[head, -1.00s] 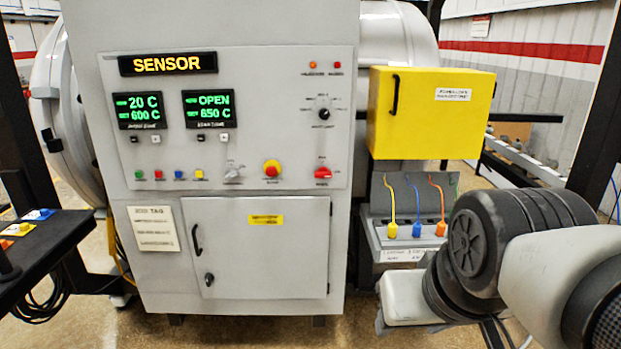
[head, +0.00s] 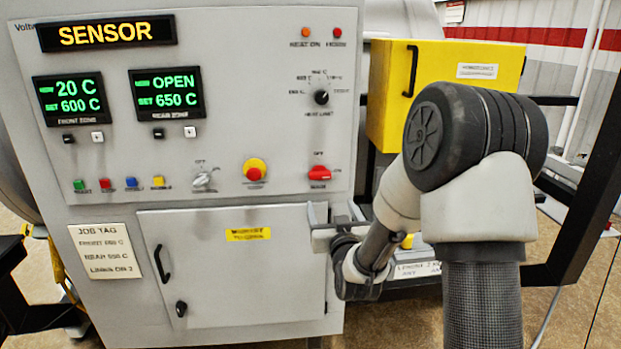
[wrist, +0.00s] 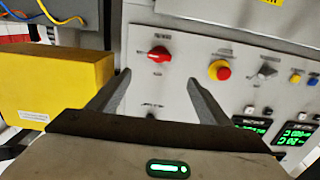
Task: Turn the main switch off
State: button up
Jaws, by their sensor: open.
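The red rotary switch (head: 319,173), which I take to be the main switch, sits at the lower right of the grey control panel. Its small labels are not readable. It also shows in the wrist view as a red knob (wrist: 159,53), just beyond the gap between the fingertips. My gripper (head: 333,210) is just below the switch in the head view, near the cabinet front. In the wrist view my gripper (wrist: 159,76) is open, with nothing between its fingers. It looks apart from the switch.
A red button on a yellow base (head: 255,169) and a selector knob (head: 203,179) are left of the switch. Above are a black dial (head: 321,97) and two lamps. A yellow box (head: 450,75) stands to the right. A handled door (head: 230,270) lies below.

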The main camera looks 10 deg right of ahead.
aim_at(321, 176)
jog(key=w+p, duration=0.2)
jog(key=w, duration=1.5)
jog(key=shift+w, duration=0.15)
jog(key=shift+c, duration=0.2)
jog(key=c, duration=1)
